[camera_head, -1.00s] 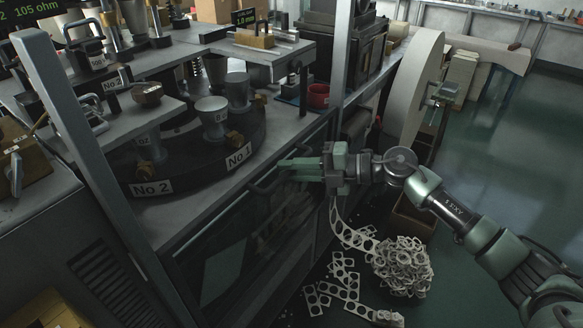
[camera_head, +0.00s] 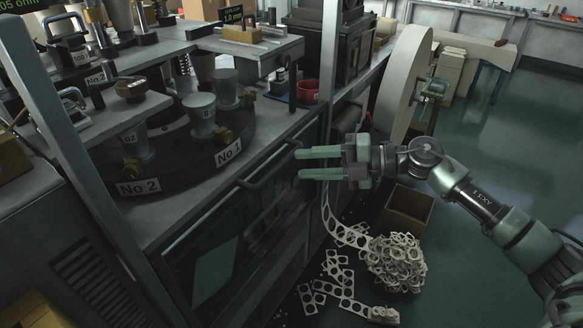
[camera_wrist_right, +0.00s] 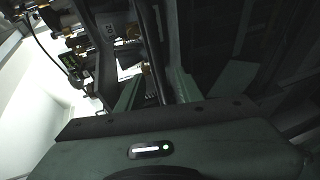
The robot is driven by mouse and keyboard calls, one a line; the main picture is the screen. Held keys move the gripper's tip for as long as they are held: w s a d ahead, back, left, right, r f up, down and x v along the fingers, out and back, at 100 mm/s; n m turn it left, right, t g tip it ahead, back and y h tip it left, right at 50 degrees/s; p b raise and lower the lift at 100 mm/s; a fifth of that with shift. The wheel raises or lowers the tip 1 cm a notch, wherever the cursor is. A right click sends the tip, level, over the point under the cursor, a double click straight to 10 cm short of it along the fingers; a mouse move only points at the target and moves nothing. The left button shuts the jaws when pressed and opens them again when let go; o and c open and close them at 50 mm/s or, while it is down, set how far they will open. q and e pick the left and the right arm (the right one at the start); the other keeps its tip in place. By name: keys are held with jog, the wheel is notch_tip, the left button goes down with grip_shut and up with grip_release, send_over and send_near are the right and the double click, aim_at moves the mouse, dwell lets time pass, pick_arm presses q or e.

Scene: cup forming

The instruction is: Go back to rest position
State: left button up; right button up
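My right gripper (camera_head: 302,163) reaches in from the right, its two green fingers pointing left and parted with a gap between them. Nothing shows between them. It hangs in front of the machine's right front corner, just right of the dark door handle (camera_head: 268,168). It appears apart from the handle, though depth is hard to judge. In the right wrist view, the two fingers (camera_wrist_right: 155,88) also stand apart, with dark machine parts beyond. My left gripper is in neither current view.
The machine (camera_head: 230,265) with its glass front door fills the left. Strips and a heap of punched scrap (camera_head: 395,262) lie on the floor below my right arm, beside an open brown box (camera_head: 408,208). A large pale wheel (camera_head: 405,82) stands behind. Green floor (camera_head: 510,120) is clear at right.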

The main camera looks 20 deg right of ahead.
jog(key=shift+s+d+r, duration=0.2)
jog(key=shift+s+d, duration=0.15)
jog(key=shift+d, duration=0.2)
